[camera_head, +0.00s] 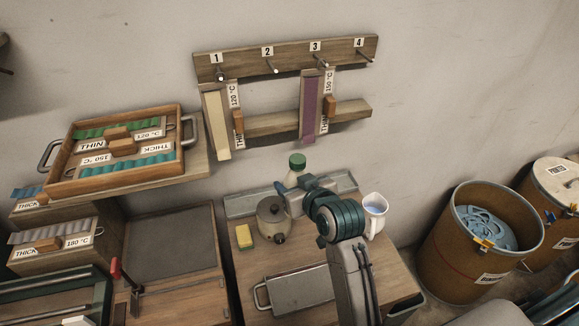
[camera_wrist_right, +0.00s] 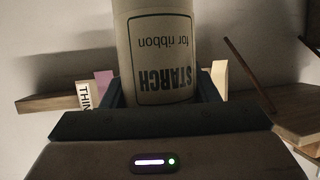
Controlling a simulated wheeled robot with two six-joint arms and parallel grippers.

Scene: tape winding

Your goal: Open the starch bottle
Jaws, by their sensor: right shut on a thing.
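The starch bottle (camera_head: 292,178) stands at the back of the small wooden table, pale with a green cap (camera_head: 297,161) on top. My right gripper (camera_head: 290,184) is shut on the bottle's body, and my arm hides part of it. In the right wrist view the bottle (camera_wrist_right: 157,50) fills the space between the fingers, with its label "STARCH for ribbon" upside down. The cap is out of that view. My left gripper does not show in the head view.
A grey pot (camera_head: 272,222), a yellow sponge (camera_head: 244,236), a white jug (camera_head: 375,214) and a metal lidded tray (camera_head: 300,290) share the table. A wall rack (camera_head: 290,57) with hanging strips is behind. A ribbon bin (camera_head: 440,243) stands right.

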